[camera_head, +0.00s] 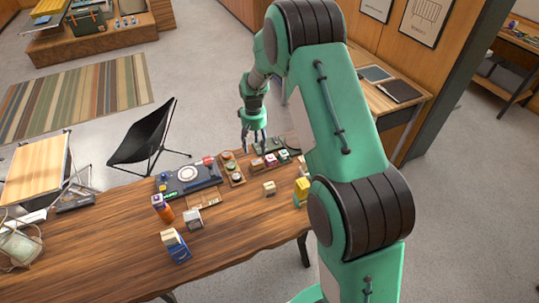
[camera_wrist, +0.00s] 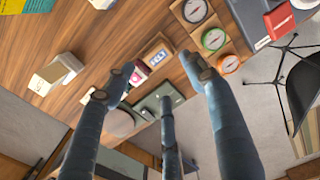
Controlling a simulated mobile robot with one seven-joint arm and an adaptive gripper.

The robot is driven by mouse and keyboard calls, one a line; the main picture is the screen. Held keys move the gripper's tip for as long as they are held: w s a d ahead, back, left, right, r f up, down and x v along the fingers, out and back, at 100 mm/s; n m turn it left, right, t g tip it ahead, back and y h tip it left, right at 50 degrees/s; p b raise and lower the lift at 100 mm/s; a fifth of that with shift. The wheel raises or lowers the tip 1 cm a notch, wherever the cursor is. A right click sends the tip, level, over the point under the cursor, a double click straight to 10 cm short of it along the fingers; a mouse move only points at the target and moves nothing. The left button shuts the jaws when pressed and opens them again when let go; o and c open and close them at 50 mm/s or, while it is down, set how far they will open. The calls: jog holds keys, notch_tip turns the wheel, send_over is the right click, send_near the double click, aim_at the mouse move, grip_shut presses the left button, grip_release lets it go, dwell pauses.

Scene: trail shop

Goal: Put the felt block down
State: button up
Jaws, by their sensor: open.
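My gripper (camera_head: 254,142) is over the far edge of the wooden table, beside the dark green tray. In the wrist view its fingers (camera_wrist: 165,85) are spread apart with nothing seen held between them. I cannot tell for sure which block is the felt one. A tan-framed block (camera_wrist: 158,48) and a pink-and-white block (camera_wrist: 137,74) sit side by side near the fingertips. In the head view, a tan block (camera_head: 257,164), a pink block (camera_head: 270,160) and a green block (camera_head: 284,156) stand in a row. A cream block (camera_head: 269,188) stands apart, nearer the front.
A wooden tray of round compasses (camera_head: 228,154) and a dark stove-like unit (camera_head: 187,178) lie left of the row. A yellow item (camera_head: 302,187) stands at the right. An orange-and-purple bottle (camera_head: 162,207) and a blue box (camera_head: 178,250) stand further left. A black chair (camera_head: 142,138) is behind the table.

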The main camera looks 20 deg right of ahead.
jog(key=s+a+r+t, duration=0.1)
jog(key=s+a+r, duration=0.1)
jog(key=s+r, duration=0.6)
jog(key=s+a+r+t, duration=0.1)
jog(key=s+a+r, duration=0.15)
jog(key=r, duration=0.85)
jog(key=s+a+r+t, duration=0.1)
jog(key=s+r, duration=0.5)
jog(key=r, duration=0.4)
jog(key=s+a+r+t, duration=0.1)
jog(key=s+r, duration=0.3)
jog(key=s, duration=1)
jog(key=s+a+r+t, duration=0.1)
jog(key=s+r, duration=0.3)
jog(key=s, duration=1)
jog(key=shift+a+t, duration=0.3)
jog(key=shift+a, duration=0.5)
jog(key=shift+s, duration=0.1)
jog(key=shift+f+b, duration=1.85)
